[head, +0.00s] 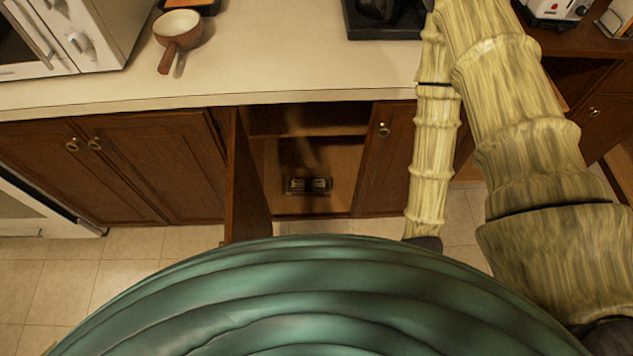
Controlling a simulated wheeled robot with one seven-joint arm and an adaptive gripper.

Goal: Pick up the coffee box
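I cannot make out a coffee box for certain. A small dark object with two pale patches (308,185) sits low inside the open cabinet under the counter; it is too small to tell what it is. My arm runs up the right side, over the counter edge, and back down. Its lower end, a dark joint, passes behind my green body. My gripper itself does not show.
The cabinet (330,150) stands open, its door (245,185) swung toward me. The counter (280,60) holds a brown pan (178,38), a white microwave (75,35), a black basin or tray (385,28) and a toaster (553,10). The middle counter is clear.

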